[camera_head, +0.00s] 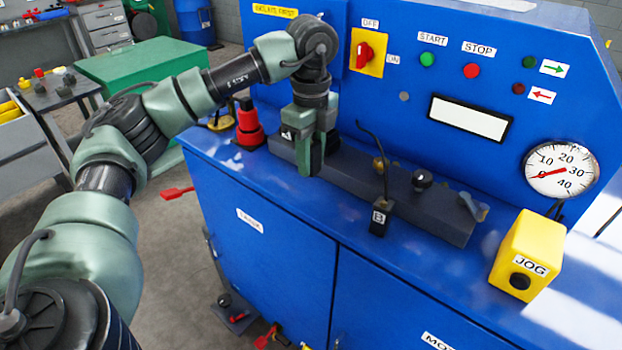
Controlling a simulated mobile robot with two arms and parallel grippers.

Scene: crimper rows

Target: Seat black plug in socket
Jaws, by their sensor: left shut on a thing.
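My left gripper (314,150) points down over the left part of a long dark bar (440,217) on the blue bench. It is shut on a dark thing, which the fingers mostly hide; I cannot tell whether this is the black plug. A black block labelled A (287,134) shows just left of the fingers. A small black block labelled B (379,223), with a thin black cable rising from it, stands at the bar's front edge. I cannot tell which part is the socket. My right gripper is out of view.
A black knob (422,180) and a grey lever (474,206) are on the bar. A yellow JOG box (526,254) stands at the right. The blue panel (470,75) rises close behind.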

